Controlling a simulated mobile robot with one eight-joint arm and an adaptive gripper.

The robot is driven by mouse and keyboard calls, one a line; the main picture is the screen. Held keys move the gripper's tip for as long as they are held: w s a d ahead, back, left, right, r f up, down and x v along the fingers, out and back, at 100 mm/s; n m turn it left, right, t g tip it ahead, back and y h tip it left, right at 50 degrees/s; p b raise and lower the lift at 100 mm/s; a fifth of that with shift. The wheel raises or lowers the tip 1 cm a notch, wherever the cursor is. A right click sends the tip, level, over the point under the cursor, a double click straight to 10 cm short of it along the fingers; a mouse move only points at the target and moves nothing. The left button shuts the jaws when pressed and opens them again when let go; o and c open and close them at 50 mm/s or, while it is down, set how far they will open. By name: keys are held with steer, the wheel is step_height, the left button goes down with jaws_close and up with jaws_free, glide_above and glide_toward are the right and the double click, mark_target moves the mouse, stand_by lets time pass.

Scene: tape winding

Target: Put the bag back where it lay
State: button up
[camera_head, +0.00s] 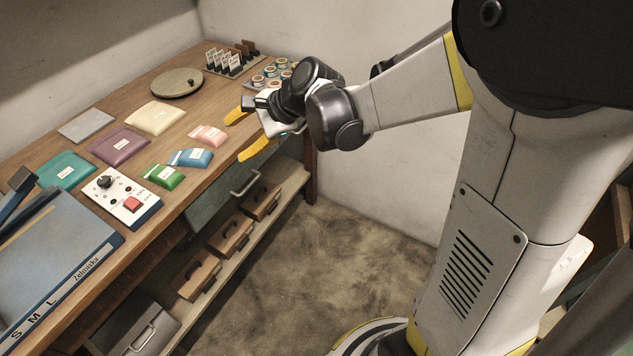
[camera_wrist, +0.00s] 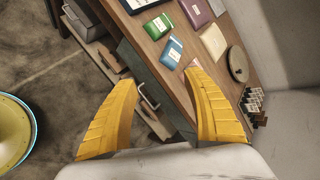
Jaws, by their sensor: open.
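Several flat labelled bags lie on the wooden workbench (camera_head: 185,106). At the back lie a teal one (camera_head: 68,173), a purple one (camera_head: 118,147) and a cream one (camera_head: 154,117). In front are smaller bags: green (camera_head: 164,177), blue (camera_head: 191,158) and pink (camera_head: 208,136). The wrist view shows the green bag (camera_wrist: 164,26), blue bag (camera_wrist: 171,53) and cream bag (camera_wrist: 214,43); a yellow finger partly hides the pink bag. My gripper (camera_head: 238,137) is open and empty at the bench's front edge, right of the pink bag. Its fingers also show in the wrist view (camera_wrist: 160,77).
A grey pad (camera_head: 87,125) lies at the back left. A round board (camera_head: 177,83), a card rack (camera_head: 233,58) and small jars (camera_head: 268,76) stand at the far end. A control box (camera_head: 122,197) and a sealer (camera_head: 50,270) are at left.

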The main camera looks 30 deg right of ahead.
steer(key=s+d+r+n+h, duration=0.1)
steer(key=s+d+n+h, duration=0.2)
steer(key=s+n, duration=0.4)
steer(key=s+d+r+n+h, duration=0.1)
steer(key=s+d+n+h, duration=0.2)
steer(key=s, duration=1.2)
steer(key=d+n, duration=0.2)
steer(key=n, duration=0.3)
steer(key=shift+s+d+r+t+h, duration=0.15)
steer(key=shift+d+r+t+h, duration=0.15)
steer(key=shift+d+r, duration=0.1)
